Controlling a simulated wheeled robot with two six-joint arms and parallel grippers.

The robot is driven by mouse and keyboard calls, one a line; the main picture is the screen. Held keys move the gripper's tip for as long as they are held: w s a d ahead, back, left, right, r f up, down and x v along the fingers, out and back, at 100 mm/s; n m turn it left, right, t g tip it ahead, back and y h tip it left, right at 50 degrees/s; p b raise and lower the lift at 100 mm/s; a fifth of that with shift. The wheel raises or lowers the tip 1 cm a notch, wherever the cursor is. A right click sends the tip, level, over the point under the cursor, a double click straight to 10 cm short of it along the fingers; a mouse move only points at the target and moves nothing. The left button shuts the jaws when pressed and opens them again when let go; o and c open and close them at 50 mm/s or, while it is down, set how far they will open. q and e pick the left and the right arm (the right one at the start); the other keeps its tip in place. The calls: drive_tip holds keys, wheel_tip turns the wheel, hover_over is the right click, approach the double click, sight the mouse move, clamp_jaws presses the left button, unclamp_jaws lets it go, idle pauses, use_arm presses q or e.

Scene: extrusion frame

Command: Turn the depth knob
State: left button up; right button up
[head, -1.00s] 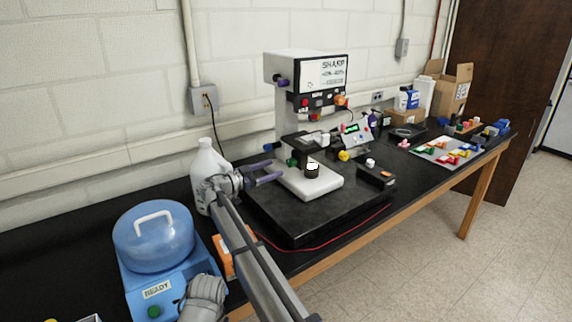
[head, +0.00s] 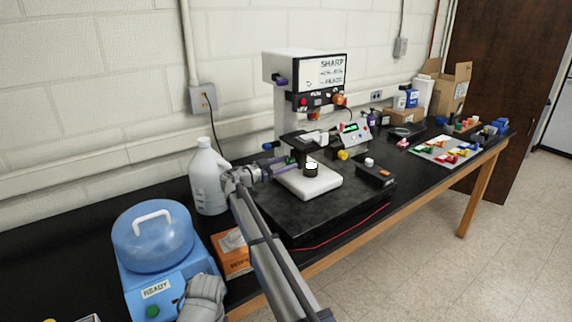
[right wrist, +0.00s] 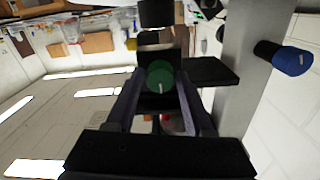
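The machine (head: 290,125) with a SHARP screen stands on a black slab. Its green knob (head: 290,160) is on the left side, partly hidden by my right gripper (head: 287,162). In the right wrist view the green knob (right wrist: 160,76) lies between the tips of my right gripper (right wrist: 160,82), facing me. The fingers are open, with a small gap on each side of the knob. A blue knob (right wrist: 293,60) sits at the right of the wrist view. No label shows which knob is the depth knob. My left gripper is not in view.
A white jug (head: 208,180) stands close to my right wrist. A blue container (head: 153,235) and an orange box (head: 232,252) are at the left front. A control box (head: 354,134) and a small black box (head: 375,173) are right of the machine.

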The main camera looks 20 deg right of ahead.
clamp_jaws()
idle(0.4)
drive_tip(key=n, duration=0.7)
drive_tip(key=shift+n, duration=0.3)
drive_tip(key=n, duration=0.4)
drive_tip(key=shift+n, duration=2)
